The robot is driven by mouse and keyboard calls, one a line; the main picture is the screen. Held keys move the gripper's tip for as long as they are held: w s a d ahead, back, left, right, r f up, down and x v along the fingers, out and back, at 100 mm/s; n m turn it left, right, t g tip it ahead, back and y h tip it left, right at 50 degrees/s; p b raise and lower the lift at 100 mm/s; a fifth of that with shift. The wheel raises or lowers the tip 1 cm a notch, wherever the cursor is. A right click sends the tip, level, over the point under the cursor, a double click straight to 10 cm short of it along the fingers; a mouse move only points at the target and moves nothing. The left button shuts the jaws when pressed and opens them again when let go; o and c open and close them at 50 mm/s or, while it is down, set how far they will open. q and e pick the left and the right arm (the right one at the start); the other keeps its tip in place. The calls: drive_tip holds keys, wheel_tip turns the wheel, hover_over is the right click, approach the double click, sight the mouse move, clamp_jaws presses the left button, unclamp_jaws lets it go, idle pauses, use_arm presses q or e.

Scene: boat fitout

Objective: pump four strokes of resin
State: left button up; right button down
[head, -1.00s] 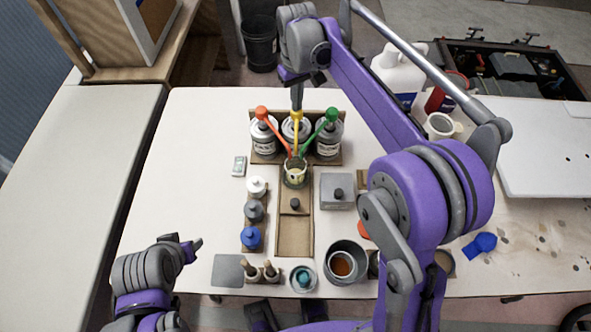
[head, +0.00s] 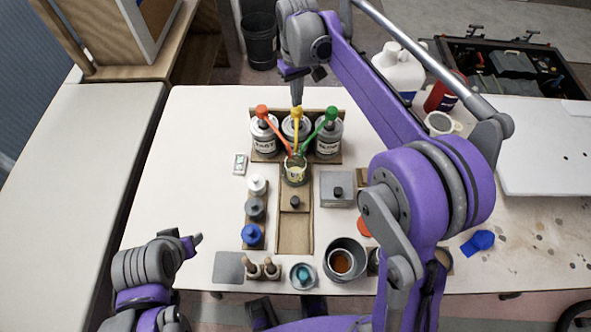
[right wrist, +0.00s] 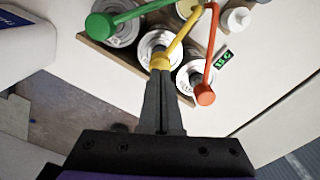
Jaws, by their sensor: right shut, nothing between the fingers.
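Three pump cans stand in a row in a wooden rack. They have a red pump (head: 262,112), a yellow pump (head: 296,112) and a green pump (head: 331,113), with spouts converging over a small cup (head: 295,172). My right gripper (head: 297,101) is shut and empty, pointing down onto the yellow pump's head. The right wrist view shows the shut fingertips (right wrist: 162,70) at the yellow head (right wrist: 161,61), apparently touching it. My left gripper (head: 196,240) is low at the left, away from the cans; its jaws are unclear.
A small readout (head: 240,164) with green digits lies left of the cup. Bottles (head: 255,209) stand in a row at the left, and a grey box (head: 337,190) is to the right. A metal pot (head: 343,258) is nearer the front. The table's left part is clear.

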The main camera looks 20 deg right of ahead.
sight(297, 109)
drive_tip(key=shift+f+b, duration=1)
drive_tip(key=shift+f, duration=1.05)
drive_tip(key=shift+r, duration=0.1)
drive_tip(key=shift+r+p, duration=1.4)
drive_tip(key=shift+r, duration=0.65)
drive_tip(key=shift+f, duration=0.2)
